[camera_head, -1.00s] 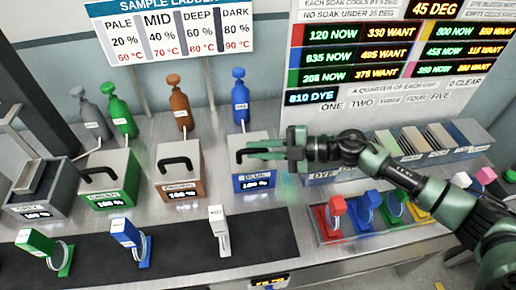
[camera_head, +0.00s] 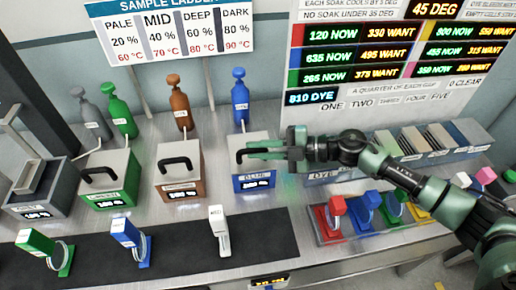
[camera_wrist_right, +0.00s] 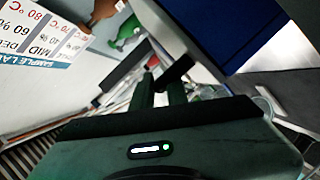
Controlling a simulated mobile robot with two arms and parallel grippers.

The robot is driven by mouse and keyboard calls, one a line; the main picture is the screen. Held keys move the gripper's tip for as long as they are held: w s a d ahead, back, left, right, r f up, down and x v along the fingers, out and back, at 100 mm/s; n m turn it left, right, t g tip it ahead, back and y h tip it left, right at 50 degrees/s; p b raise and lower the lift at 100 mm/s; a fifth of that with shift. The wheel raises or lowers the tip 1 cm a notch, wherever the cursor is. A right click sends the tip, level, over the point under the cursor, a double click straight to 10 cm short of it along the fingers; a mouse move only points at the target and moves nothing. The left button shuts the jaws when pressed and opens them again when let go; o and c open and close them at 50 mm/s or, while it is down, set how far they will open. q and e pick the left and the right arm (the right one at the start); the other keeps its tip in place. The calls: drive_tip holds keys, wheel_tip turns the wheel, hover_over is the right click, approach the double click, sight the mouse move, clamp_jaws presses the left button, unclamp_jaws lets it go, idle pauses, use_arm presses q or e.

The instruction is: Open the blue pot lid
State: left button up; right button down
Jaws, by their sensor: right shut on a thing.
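The blue pot (camera_head: 236,184) is a box with a blue front, a label and a display, standing on the steel counter right of the brown pot. Its grey lid (camera_head: 246,137) lies on top, with a black handle at the front. My right gripper (camera_head: 256,151) reaches in from the right and is shut on the handle, partly hiding it. In the right wrist view the two fingers (camera_wrist_right: 160,88) close around the black handle (camera_wrist_right: 176,68), beside the blue front (camera_wrist_right: 215,25). The lid looks down. My left gripper is not in view.
The brown pot (camera_head: 180,192) and green pot (camera_head: 108,200) stand to the left, with bottles behind. A dark strip (camera_head: 185,245) with several coloured clips runs in front. A tray of coloured clips (camera_head: 345,234) lies right, under my right arm. The wall board (camera_head: 300,30) stands behind.

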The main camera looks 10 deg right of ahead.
drive_tip(key=shift+w+r+m+g+p, duration=0.15)
drive_tip(key=shift+w+r+m+p, duration=0.15)
drive_tip(key=shift+r+p, duration=0.6)
drive_tip(key=shift+w+r+m+g+p, duration=0.15)
drive_tip(key=shift+w+r+m+p, duration=0.15)
drive_tip(key=shift+p, duration=0.95)
drive_tip(key=shift+w+r+p, duration=0.65)
drive_tip(key=shift+r+p, duration=0.05)
drive_tip(key=shift+r, duration=0.05)
drive_tip(key=shift+w+r+p, duration=0.2)
drive_tip(key=shift+w+r, duration=0.15)
drive_tip(key=shift+w, duration=0.25)
drive_tip(key=shift+w+r+p, duration=0.2)
drive_tip(key=shift+w+r, duration=0.15)
drive_tip(key=shift+w, duration=0.2)
